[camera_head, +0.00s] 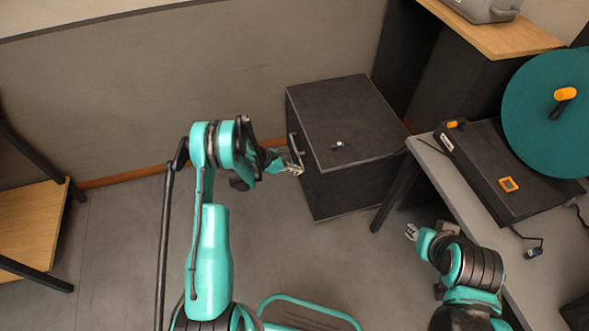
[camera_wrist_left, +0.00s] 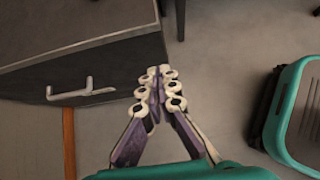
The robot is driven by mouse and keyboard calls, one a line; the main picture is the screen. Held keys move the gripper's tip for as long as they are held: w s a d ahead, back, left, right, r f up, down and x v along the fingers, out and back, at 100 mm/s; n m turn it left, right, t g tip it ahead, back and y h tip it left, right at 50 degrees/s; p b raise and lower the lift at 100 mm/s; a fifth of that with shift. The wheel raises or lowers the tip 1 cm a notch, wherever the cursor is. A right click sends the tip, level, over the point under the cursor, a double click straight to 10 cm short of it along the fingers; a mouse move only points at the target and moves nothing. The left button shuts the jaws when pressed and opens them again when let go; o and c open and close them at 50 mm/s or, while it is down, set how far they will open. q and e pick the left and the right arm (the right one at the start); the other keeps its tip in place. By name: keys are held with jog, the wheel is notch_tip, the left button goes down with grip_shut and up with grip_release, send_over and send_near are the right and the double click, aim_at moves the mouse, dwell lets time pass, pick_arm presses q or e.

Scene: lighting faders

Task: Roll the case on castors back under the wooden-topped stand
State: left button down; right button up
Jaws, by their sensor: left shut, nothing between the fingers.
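The case (camera_head: 350,115) is a dark grey box on the floor against the back wall, with a bar handle (camera_head: 294,146) on its left face. I cannot make out its castors. The wooden-topped stand (camera_head: 500,38) is at the upper right, with dark panels below its top; the case is out to its left. My left gripper (camera_head: 298,169) is shut and empty, just in front of the handle face. In the left wrist view the shut fingertips (camera_wrist_left: 159,74) are beside the case (camera_wrist_left: 100,60), right of its handle (camera_wrist_left: 82,92) and apart from it. My right gripper (camera_head: 411,232) is over the floor near the table.
A small metallic item (camera_head: 339,145) lies on the case lid. A grey table (camera_head: 432,165) on the right carries a black unit (camera_head: 495,165) and a teal disc (camera_head: 545,125). A grey device (camera_head: 482,9) sits on the stand.

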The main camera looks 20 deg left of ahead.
aim_at(320, 173)
pick_arm(q)
jog(key=w+d+f+b, duration=0.1)
jog(key=d, duration=0.1)
jog(key=w+d+f+b, duration=0.1)
jog(key=d, duration=0.1)
jog(key=w+d+f+b, duration=0.1)
jog(key=w+d+f, duration=0.1)
jog(key=shift+f, duration=0.1)
jog(key=shift+w+d, duration=0.25)
jog(key=shift+d, duration=0.15)
